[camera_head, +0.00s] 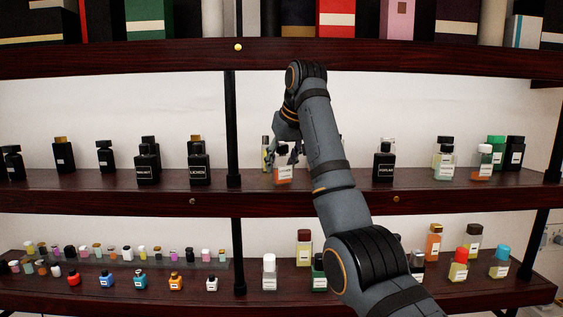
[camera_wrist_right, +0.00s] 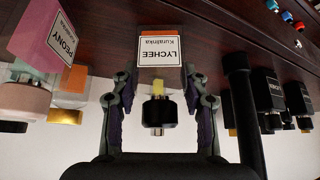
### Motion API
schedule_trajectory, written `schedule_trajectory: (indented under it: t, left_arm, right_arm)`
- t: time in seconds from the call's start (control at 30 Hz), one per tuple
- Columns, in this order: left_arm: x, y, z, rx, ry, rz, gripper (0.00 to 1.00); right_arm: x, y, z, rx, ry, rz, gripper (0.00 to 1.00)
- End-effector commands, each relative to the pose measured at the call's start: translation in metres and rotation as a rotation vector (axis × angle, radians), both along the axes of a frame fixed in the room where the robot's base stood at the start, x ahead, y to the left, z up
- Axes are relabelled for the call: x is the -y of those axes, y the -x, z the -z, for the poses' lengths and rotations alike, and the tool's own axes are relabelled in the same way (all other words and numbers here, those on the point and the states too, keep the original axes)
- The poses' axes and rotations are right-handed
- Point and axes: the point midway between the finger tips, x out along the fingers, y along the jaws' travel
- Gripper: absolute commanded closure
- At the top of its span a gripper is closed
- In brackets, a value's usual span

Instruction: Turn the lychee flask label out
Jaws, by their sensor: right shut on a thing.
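The lychee flask (camera_wrist_right: 160,55) has an orange part, a black cap and a white label reading "LYCHEE Kuralinka", upside down in the right wrist view. In the head view the flask (camera_head: 283,177) stands on the middle shelf, with its white label showing toward me. My right gripper (camera_wrist_right: 160,82) is shut on the flask, with a finger on each side of it. In the head view this gripper (camera_head: 283,152) is at the flask's upper part and partly hides it. My left gripper is in neither view.
A pink peony flask (camera_wrist_right: 45,45) is close beside my gripper in the wrist view. A black post (camera_head: 233,130) and black flasks (camera_head: 199,168) stand left of it on the middle shelf (camera_head: 100,190). Another black flask (camera_head: 383,165) stands right of my arm. The lower shelf holds many small bottles.

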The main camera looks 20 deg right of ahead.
Motion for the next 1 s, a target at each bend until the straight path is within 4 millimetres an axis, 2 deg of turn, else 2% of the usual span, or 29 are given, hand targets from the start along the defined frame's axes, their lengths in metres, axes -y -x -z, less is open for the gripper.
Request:
schedule_trajectory:
  t: [0.07, 0.2, 0.27, 1.0]
  left_arm:
    - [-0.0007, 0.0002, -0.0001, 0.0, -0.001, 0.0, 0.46]
    - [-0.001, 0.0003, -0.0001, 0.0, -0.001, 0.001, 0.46]
    - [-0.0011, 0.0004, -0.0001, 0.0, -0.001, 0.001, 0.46]
    - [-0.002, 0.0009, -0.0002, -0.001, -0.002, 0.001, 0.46]
  right_arm:
    - [-0.0019, 0.0001, -0.0011, 0.002, 0.001, 0.089, 0.96]
    - [0.0005, -0.0002, -0.0025, 0.001, 0.002, 0.39, 0.96]
    - [0.0018, -0.0002, -0.0025, 0.002, 0.0, 0.436, 0.96]
    - [0.0041, -0.0094, 0.0009, 0.002, 0.0, 0.436, 0.96]
